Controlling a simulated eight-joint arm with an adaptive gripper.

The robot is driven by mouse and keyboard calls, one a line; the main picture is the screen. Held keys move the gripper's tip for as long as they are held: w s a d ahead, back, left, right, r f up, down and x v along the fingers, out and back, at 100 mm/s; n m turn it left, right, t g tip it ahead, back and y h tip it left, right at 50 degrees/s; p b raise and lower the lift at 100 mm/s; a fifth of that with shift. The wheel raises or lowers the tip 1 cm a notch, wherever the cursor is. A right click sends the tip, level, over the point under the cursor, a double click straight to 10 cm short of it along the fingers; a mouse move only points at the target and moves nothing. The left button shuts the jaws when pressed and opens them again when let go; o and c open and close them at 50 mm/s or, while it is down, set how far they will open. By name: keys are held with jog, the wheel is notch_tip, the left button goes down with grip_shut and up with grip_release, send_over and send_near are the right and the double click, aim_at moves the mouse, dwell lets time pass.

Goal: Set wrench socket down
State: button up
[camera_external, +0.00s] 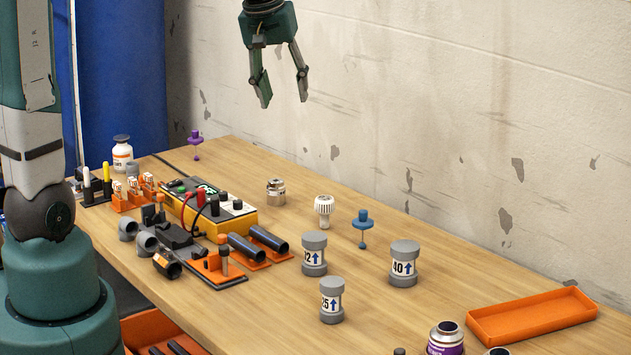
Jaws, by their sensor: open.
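A short silver metal cylinder (276,193), which looks like the wrench socket, stands upright on the wooden table, right of the yellow meter. My gripper (285,101) hangs in the air above and slightly behind it in the picture, pointing down. Its two fingers are apart with nothing between them. The gripper and the silver cylinder are clearly apart.
A yellow meter (215,208) with red and black leads stands left of the cylinder. A white ribbed piece (324,207) and a blue-topped piece (362,226) stand to its right. Grey-capped labelled cylinders (404,265) stand nearer. An empty orange tray (530,316) lies right. The wall (450,120) borders the table.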

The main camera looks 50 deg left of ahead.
jog(key=s+d+m+t, duration=0.2)
jog(key=s+d+m, duration=0.2)
jog(key=s+d, duration=0.4)
jog(key=s+d+m+t, duration=0.2)
jog(key=s+d, duration=0.5)
jog(key=s, duration=0.8)
jog(key=shift+s+d+m+h, duration=0.4)
jog(key=shift+m, duration=0.5)
